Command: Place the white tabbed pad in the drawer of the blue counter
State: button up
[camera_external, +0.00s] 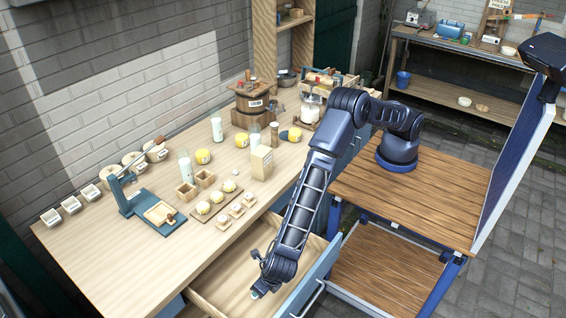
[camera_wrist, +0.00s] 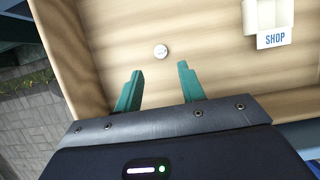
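The drawer (camera_external: 223,282) of the blue counter (camera_external: 128,252) is pulled open, and its pale wooden floor is partly visible. My gripper (camera_external: 262,291) is low over the front part of the drawer. In the wrist view my gripper (camera_wrist: 158,88) has its two green fingers apart, with nothing between them. A white piece with a tab reading "SHOP" (camera_wrist: 272,38) is at the upper right, cut off by the frame. I cannot tell for sure which of these is the white tabbed pad.
My arm crosses over the counter's front edge. A wooden-topped table (camera_external: 420,205) stands at the right. Grey paving shows beyond the drawer (camera_wrist: 35,105).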

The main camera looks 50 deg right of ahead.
jog(key=shift+v, duration=1.95)
